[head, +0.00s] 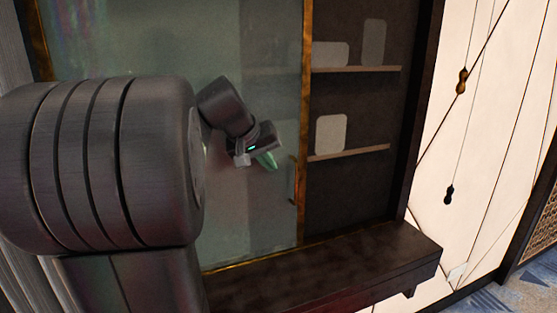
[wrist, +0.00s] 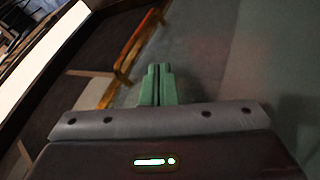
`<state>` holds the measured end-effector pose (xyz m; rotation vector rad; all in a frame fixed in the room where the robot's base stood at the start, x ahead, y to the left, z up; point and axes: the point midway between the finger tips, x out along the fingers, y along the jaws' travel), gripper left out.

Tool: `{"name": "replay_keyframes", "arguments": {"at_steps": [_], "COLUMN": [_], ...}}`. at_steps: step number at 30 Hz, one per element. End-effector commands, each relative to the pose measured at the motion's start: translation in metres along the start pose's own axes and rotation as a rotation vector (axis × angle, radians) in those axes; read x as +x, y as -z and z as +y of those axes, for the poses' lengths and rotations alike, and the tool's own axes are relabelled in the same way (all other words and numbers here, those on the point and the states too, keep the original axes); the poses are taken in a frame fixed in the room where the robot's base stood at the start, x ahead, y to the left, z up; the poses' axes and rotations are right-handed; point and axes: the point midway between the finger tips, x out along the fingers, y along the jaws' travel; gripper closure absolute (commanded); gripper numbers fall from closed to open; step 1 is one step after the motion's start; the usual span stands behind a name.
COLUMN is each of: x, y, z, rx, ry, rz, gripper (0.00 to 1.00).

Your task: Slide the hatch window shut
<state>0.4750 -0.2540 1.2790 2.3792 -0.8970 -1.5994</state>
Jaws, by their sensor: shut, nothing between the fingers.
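The hatch window is a greenish glass pane (head: 262,215) in a thin brass frame. It covers the left and middle of the hatch and leaves the right part open. A small upright brass handle (head: 292,180) sits near its right edge; it also shows in the wrist view (wrist: 128,55). My gripper (head: 268,161) has green fingertips and is in front of the glass, left of the handle. In the wrist view, my gripper (wrist: 159,72) has its fingers together and empty, with the handle beyond and to their left. I see no contact with the handle.
The open part shows shelves (head: 352,69) with pale rounded items (head: 331,133). A dark sill (head: 330,262) juts out below. A dark post (head: 420,100) bounds the opening on the right; hanging cords with dark weights (head: 462,82) are beyond it.

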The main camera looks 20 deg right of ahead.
Motion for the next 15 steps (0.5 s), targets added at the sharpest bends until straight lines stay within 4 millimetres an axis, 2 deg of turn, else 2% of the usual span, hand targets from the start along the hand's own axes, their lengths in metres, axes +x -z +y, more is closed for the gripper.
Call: {"name": "replay_keyframes", "arguments": {"at_steps": [1,6,15], "x": [0.009,0.016,0.024], "y": [-0.001,0.001,0.000], "z": [0.002,0.024,0.035], "rx": [0.000,0.001,-0.001], "ry": [-0.001,-0.001,0.001], "rz": [-0.005,-0.002,0.001], "gripper": [1.00,1.00,1.00]}}
